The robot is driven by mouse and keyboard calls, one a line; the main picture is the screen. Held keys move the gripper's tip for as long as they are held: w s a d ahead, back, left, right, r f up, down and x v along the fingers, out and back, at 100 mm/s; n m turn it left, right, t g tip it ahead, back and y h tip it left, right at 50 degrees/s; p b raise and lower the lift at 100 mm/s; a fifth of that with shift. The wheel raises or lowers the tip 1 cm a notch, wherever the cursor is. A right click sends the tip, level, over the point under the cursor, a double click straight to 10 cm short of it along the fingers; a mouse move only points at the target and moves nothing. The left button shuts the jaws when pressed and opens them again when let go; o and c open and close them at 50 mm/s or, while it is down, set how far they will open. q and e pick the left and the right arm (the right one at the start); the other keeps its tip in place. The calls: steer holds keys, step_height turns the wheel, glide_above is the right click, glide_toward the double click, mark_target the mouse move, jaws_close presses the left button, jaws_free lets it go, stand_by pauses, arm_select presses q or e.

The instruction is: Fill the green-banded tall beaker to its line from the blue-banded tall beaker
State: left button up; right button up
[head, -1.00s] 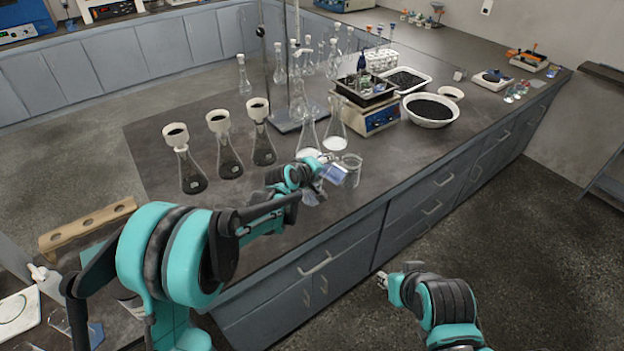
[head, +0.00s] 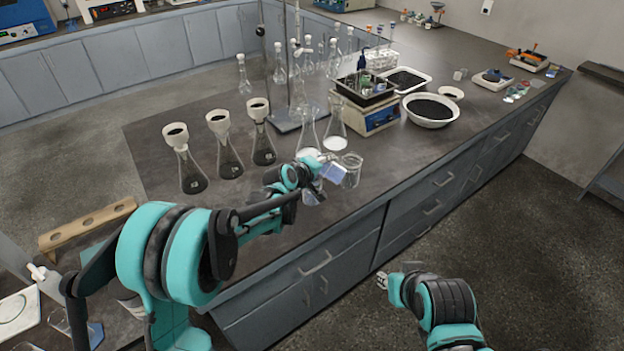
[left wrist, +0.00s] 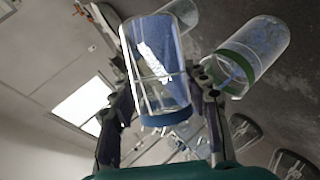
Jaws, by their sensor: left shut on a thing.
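My left gripper (head: 312,176) is shut on the blue-banded tall beaker (head: 334,173). In the left wrist view, this clear beaker (left wrist: 155,65) lies between the fingers (left wrist: 160,96), with its blue band near the lower end. In the head view it is tilted towards the green-banded tall beaker (head: 352,169). The green-banded beaker stands close to its right, and its green band shows in the left wrist view (left wrist: 239,64). I cannot make out the liquid level or fill line in either beaker. My right gripper (head: 381,280) is in front of the bench, away from both beakers; its jaw opening is unclear.
Two flasks with white contents (head: 336,140) stand just behind the beakers. Several funnel-topped flasks (head: 228,158) stand to the left. The sieve shaker (head: 368,112) and a white bowl of dark grains (head: 431,110) are behind right. The bench's front edge is close by.

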arm_select(q)
steer(key=shift+f, duration=0.1)
stand_by(1.0)
steer(key=shift+d+f+m+y, duration=0.15)
steer(key=shift+f+m+y, duration=0.05)
steer(key=shift+m+y, duration=0.25)
steer(key=shift+r+m+y, duration=0.25)
steer(key=shift+m+y, duration=0.1)
steer(key=shift+t, duration=0.3)
